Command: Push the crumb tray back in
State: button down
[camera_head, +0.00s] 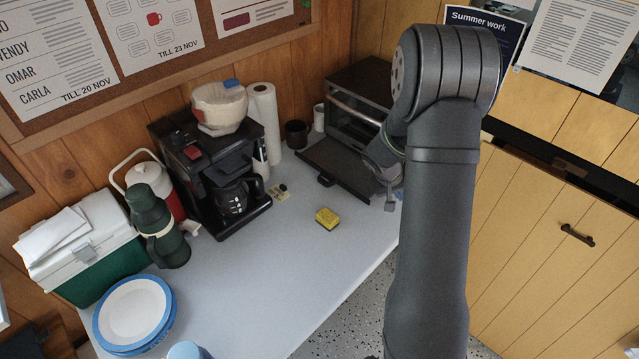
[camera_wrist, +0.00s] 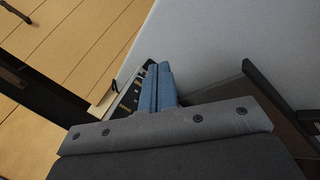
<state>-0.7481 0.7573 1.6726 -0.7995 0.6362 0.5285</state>
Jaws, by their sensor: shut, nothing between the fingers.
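The crumb tray (camera_head: 338,168) is a dark flat plate standing well out from the bottom front of the toaster oven (camera_head: 357,100), over the counter. A small dark grip (camera_head: 325,181) sits at its front edge. My gripper (camera_head: 390,204) is low at the tray's right side, partly hidden by my arm. In the wrist view, my gripper (camera_wrist: 158,78) has its two blue-grey fingers together with nothing between them. A dark plate edge, likely the tray (camera_wrist: 268,95), lies to their right, apart from the fingertips. I cannot tell their height above the counter.
A yellow sponge (camera_head: 327,218) lies on the counter in front of the tray. A coffee maker (camera_head: 215,165), a paper roll (camera_head: 264,118) and a dark mug (camera_head: 297,134) stand to the left. The counter's front edge (camera_head: 345,303) is near; its middle is clear.

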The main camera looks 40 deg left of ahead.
aim_at(350, 160)
jog(key=s+a+r+n+y, duration=0.3)
jog(key=s+a+n+y, duration=0.4)
jog(key=s+a, duration=1.25)
jog(key=shift+t, duration=0.3)
jog(key=x, duration=1)
jog(key=shift+w+d, duration=0.2)
jog(key=w, duration=0.2)
jog(key=shift+w+f, duration=0.1)
jog(key=shift+w, duration=0.2)
jog(key=shift+w+a, duration=0.1)
jog(key=shift+w, duration=0.7)
jog(key=w, duration=1.6)
